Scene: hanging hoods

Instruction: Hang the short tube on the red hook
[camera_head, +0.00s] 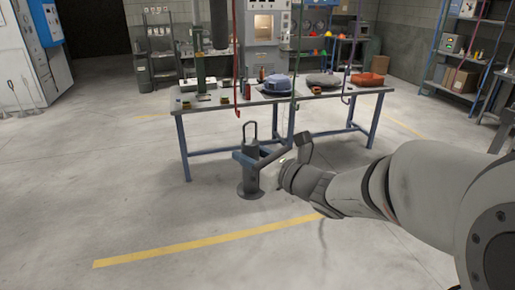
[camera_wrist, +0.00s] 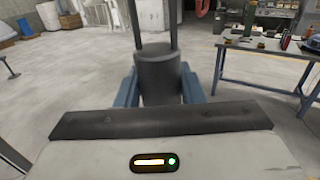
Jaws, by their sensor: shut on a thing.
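My gripper (camera_head: 246,157), with blue jaws, is shut on a dark grey cylinder with a tall loop on top and a wide round foot, which I take as the short tube (camera_head: 252,180). It is upright and held in front of the workbench. In the wrist view the tube (camera_wrist: 160,78) sits between the blue fingers (camera_wrist: 160,90), its loop running out of the top. The red hook (camera_head: 236,70) hangs from above over the bench's front edge, up and left of the tube's loop. The loop and the hook are apart. A pinkish-red curve at the wrist view's top is unclear.
The blue-legged workbench (camera_head: 225,103) stands behind the tube. On it are a blue hood (camera_head: 277,85), a grey hood (camera_head: 322,79), an orange-red item (camera_head: 367,79) and small things. Thin green (camera_head: 294,60) and purple (camera_head: 347,60) lines hang over it. The front floor is clear.

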